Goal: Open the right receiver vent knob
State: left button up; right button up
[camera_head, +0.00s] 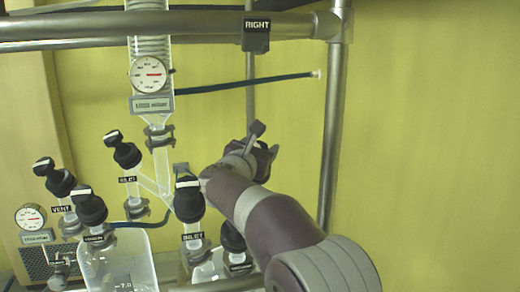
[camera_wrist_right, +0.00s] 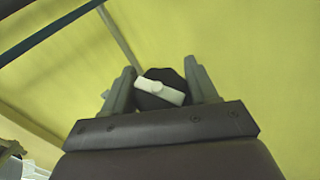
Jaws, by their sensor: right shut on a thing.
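In the right wrist view, a black knob (camera_wrist_right: 167,76) with a white pointer bar sits between the fingers of my right gripper (camera_wrist_right: 162,84). The bar slants slightly, its right end lower. In the head view my right gripper (camera_head: 256,150) is right of the glassware, below the RIGHT sign (camera_head: 256,26), and is shut on this knob. The gripper mostly hides the knob there, and I cannot read a label for it. My left gripper is not in view.
Other black knobs stand close by on the left: one labelled VENT (camera_head: 60,182), one labelled INLET (camera_head: 188,198) and one partly behind my right arm (camera_head: 232,238). A steel post (camera_head: 333,130) rises at right. The yellow wall beyond is clear.

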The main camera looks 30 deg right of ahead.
jog(key=shift+f+n+t+y+b, duration=0.2)
jog(key=shift+n+t+y+b, duration=0.4)
jog(key=shift+b, duration=0.5)
jog(key=n+t+y+b, duration=0.1)
jog(key=n+b, duration=0.1)
jog(key=b, duration=0.1)
jog(key=shift+a+n+t+y, duration=0.1)
jog(key=shift+n+t+y, duration=0.2)
jog(key=shift+n+t, duration=0.1)
jog(key=n+t+y+b, duration=0.1)
jog(key=n+y+b, duration=0.1)
jog(key=n, duration=0.1)
jog(key=shift+w+a+r+t, duration=0.1)
jog(key=shift+w+t, duration=0.05)
jog(key=shift+t, duration=0.25)
jog(key=shift+a+n+t+y+b, duration=0.15)
jog(key=shift+n+t+y+b, duration=0.4)
jog(key=shift+n+y, duration=1)
jog(key=shift+r+n+y, duration=0.1)
jog(key=shift+n+y, duration=0.25)
jog(key=shift+y, duration=0.3)
jog(key=o, duration=1)
jog(key=shift+c, duration=0.2)
